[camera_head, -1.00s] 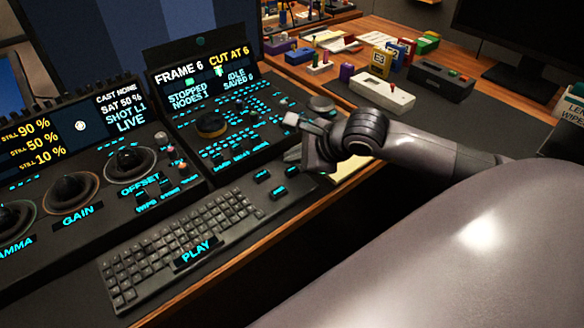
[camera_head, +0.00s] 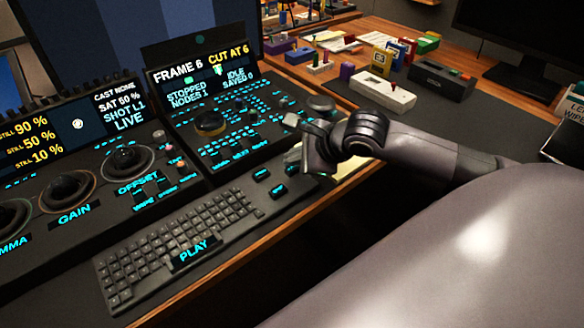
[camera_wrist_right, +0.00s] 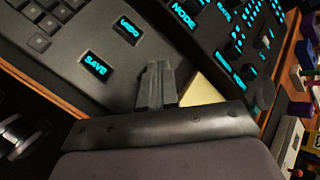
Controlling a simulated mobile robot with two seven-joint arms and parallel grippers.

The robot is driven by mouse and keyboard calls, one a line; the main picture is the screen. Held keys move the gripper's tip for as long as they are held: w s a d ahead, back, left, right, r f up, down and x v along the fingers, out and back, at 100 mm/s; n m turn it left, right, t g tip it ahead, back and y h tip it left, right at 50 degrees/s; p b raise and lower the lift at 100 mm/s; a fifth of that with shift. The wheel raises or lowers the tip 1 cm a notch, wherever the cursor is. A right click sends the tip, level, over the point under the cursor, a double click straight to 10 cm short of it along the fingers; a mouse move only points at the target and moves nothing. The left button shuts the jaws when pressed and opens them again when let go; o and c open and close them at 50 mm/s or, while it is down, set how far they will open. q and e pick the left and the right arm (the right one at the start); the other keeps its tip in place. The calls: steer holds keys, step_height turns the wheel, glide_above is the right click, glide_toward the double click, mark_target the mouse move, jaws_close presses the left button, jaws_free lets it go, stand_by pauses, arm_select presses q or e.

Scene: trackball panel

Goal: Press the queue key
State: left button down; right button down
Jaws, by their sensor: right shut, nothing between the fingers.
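The right control panel (camera_head: 225,130) has rows of small keys with glowing blue labels. I cannot read a queue label on any of them. My right gripper (camera_head: 294,158) is over the panel's near right corner, with its fingers shut and empty. In the right wrist view the shut fingers (camera_wrist_right: 156,82) lie over the dark console, with the SAVE key (camera_wrist_right: 95,64) and UNDO key (camera_wrist_right: 127,26) to the left and the NODE key (camera_wrist_right: 184,14) beyond. Whether the fingertips touch the surface cannot be told. My left gripper is out of view.
A keyboard (camera_head: 215,215) with a PLAY label lies in front of the panels. A trackball panel (camera_head: 95,185) stands at left. A white device (camera_head: 383,95) and a black box (camera_head: 441,80) sit on the desk at right.

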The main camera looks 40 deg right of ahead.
mark_target(295, 175)
steer(key=shift+f+b, duration=0.55)
steer(key=shift+b, duration=0.15)
stand_by(0.6)
stand_by(0.4)
steer(key=shift+r+p, duration=0.45)
steer(key=shift+r, duration=0.5)
steer(key=shift+r, duration=0.1)
step_height(295, 175, up, 5)
steer(key=p, duration=0.2)
steer(key=shift+p, duration=0.3)
stand_by(0.3)
